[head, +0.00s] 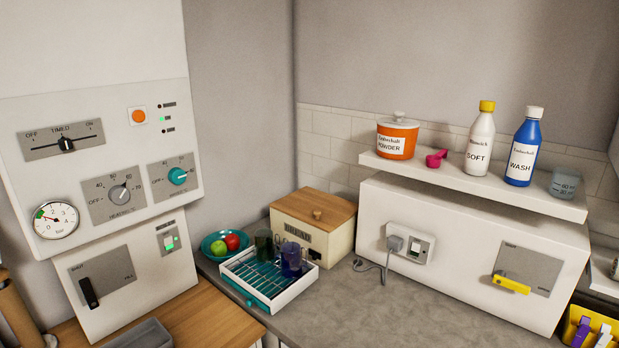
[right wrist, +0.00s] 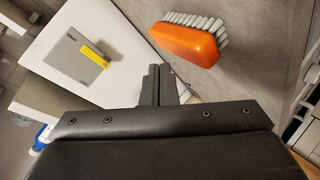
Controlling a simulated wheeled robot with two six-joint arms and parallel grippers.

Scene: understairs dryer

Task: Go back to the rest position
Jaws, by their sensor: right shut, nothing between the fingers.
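My right gripper (right wrist: 160,72) shows in the right wrist view, with its dark fingers together and nothing between them. An orange brush (right wrist: 186,44) with white bristles lies beyond the fingertips on the grey surface, apart from them. The white box (right wrist: 60,55) with a grey plate and yellow lever (right wrist: 96,51) is to the left of the fingers. My left gripper is not in either view, and the head view shows neither gripper.
In the head view, a shelf (head: 470,184) above the white box holds an orange powder pot, a pink scoop, two bottles and a measuring cup. A bread bin (head: 297,238), dish rack (head: 250,297) and fruit bowl (head: 212,250) stand on the counter. Control panels (head: 95,150) fill the left.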

